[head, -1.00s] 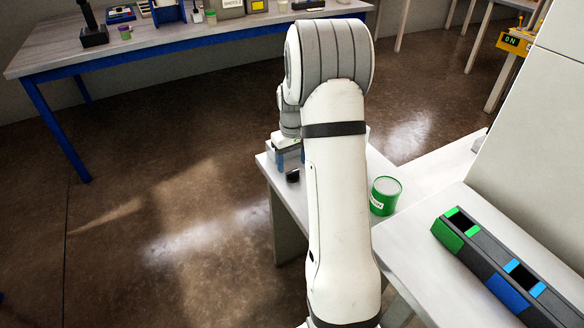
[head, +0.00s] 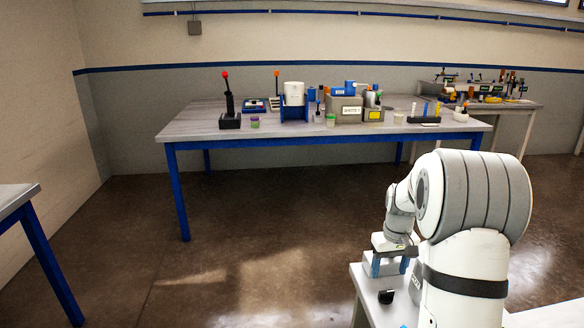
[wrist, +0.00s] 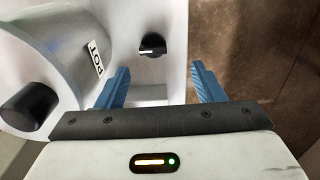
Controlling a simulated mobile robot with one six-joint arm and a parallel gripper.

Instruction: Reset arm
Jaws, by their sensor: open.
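My gripper (head: 390,266) is at the end of my bent arm, low at the right of the head view, above a white table. In the wrist view my gripper (wrist: 160,86) has its two blue fingers well apart, with nothing held between them. A black knob with a white mark (wrist: 152,46) lies beyond the gap on a white surface; it also shows in the head view (head: 386,297). A pale vessel labelled POT (wrist: 70,45) is left of the fingers, with a black round part (wrist: 30,106) at its lower left.
A long blue-legged bench (head: 190,128) stands at the back, holding a white drum (head: 294,93), a grey box (head: 345,108) and small containers. Another table's corner (head: 18,195) is at the left edge. The brown floor (head: 240,265) between them is clear.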

